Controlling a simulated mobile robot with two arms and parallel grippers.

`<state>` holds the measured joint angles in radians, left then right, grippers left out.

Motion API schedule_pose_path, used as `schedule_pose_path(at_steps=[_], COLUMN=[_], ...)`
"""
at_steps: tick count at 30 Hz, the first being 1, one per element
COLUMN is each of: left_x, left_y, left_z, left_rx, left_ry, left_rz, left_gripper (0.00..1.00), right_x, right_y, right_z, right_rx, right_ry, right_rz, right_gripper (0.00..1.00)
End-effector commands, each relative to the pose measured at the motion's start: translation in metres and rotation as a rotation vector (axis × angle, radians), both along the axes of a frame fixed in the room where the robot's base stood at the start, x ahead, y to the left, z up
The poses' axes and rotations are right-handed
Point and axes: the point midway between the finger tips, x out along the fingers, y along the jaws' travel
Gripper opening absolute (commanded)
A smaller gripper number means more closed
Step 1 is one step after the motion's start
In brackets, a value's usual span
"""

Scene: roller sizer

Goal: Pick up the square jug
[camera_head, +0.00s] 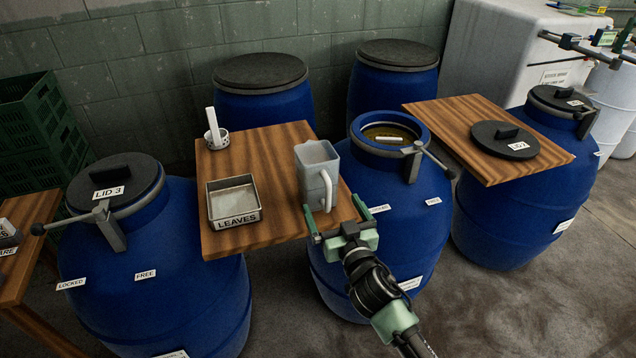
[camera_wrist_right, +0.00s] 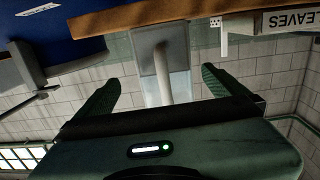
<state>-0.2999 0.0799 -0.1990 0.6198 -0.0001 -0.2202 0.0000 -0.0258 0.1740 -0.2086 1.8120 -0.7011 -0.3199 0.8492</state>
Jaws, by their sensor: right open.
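The square jug (camera_head: 314,164) is a grey, square-sided jug standing upright on the small wooden table, near its right edge. Its pale handle (camera_head: 326,190) faces my right gripper. My right gripper (camera_head: 334,212) is open and empty at the table's front right edge, just in front of the handle. In the right wrist view, the jug (camera_wrist_right: 149,48) and its handle (camera_wrist_right: 163,72) appear between the two spread fingers (camera_wrist_right: 160,82). I cannot tell whether the fingertips reach past the handle. My left gripper is not in view.
A square LEAVES tin (camera_head: 238,221) and a small cup with a white stick (camera_head: 215,138) share the table (camera_head: 272,140). An open blue barrel (camera_head: 390,220) with a lever clamp stands right of the jug. The LID 3 barrel (camera_head: 150,270) stands left.

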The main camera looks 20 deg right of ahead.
Motion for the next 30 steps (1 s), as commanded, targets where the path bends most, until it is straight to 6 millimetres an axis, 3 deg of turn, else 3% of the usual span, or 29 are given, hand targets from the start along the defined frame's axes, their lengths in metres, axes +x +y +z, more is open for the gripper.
schedule_pose_path(at_steps=[6,21,30], left_x=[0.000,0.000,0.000], left_y=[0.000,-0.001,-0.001], left_z=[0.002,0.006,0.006], left_rx=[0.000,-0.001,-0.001], left_ry=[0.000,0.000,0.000], left_rz=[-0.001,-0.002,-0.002], left_gripper=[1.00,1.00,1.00], right_x=[0.021,0.081,0.085], right_y=[0.007,0.007,0.007], right_z=[0.007,0.001,0.001], right_rx=[0.001,0.003,0.002], right_ry=[-0.037,-0.034,-0.033], right_rz=[0.033,0.032,0.032], right_gripper=[1.00,1.00,1.00])
